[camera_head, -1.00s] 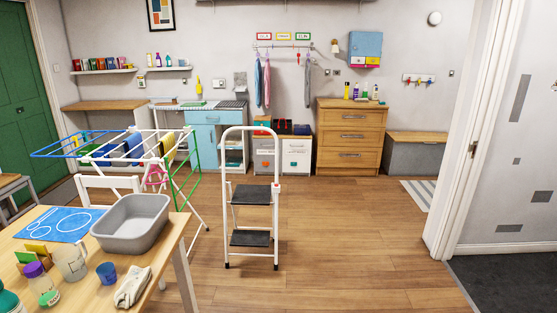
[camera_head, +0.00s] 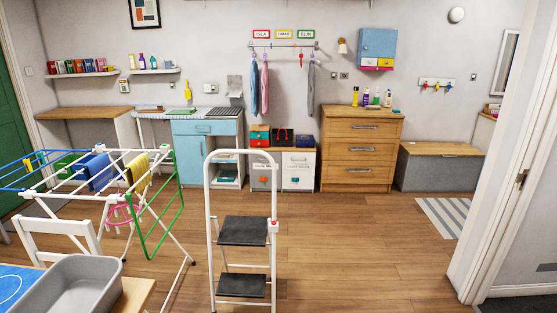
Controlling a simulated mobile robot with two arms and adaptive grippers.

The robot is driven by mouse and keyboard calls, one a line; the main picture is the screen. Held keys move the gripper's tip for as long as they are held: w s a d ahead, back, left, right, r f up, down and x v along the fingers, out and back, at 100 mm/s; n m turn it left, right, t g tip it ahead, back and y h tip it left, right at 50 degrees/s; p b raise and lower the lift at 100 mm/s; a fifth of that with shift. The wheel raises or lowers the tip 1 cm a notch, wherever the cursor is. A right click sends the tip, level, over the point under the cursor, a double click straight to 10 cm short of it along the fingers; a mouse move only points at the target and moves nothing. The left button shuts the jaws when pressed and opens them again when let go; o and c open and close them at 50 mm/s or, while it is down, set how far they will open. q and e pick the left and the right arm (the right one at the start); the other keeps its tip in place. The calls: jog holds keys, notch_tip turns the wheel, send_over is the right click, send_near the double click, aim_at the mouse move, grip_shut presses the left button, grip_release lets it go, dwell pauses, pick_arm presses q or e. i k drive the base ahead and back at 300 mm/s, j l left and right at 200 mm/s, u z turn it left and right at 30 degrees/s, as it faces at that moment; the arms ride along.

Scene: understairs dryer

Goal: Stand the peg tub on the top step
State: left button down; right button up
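A white step ladder (camera_head: 211,220) stands open on the wooden floor, a little left of the middle. Its top step (camera_head: 243,230) is a dark flat tread and looks bare. The lower step (camera_head: 241,285) is also bare. I cannot pick out a peg tub for certain in this view. A pink ring-shaped item (camera_head: 122,213) hangs at the drying rack, but I cannot tell what it is. Neither of my grippers is in view.
A table with a grey basin (camera_head: 75,285) and a white chair (camera_head: 60,235) are at lower left. The drying rack (camera_head: 165,220) stands left of the ladder. A chest of drawers (camera_head: 361,150) and bench (camera_head: 440,165) line the back wall. Floor right of the ladder is clear.

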aim_at(245, 226)
jog(key=i+j+z, duration=0.1)
jog(key=i+z, duration=0.15)
jog(key=i, duration=1.1)
jog(key=i+u, duration=0.25)
jog(key=i, duration=0.2)
jog(key=i+l+u, duration=0.25)
jog(key=i, duration=0.15)
jog(key=i+l+u, duration=0.1)
jog(key=i+u, duration=0.15)
jog(key=i, duration=0.2)
jog(key=i+l+u, duration=0.25)
jog(key=i+l, duration=0.05)
jog(key=i, duration=0.1)
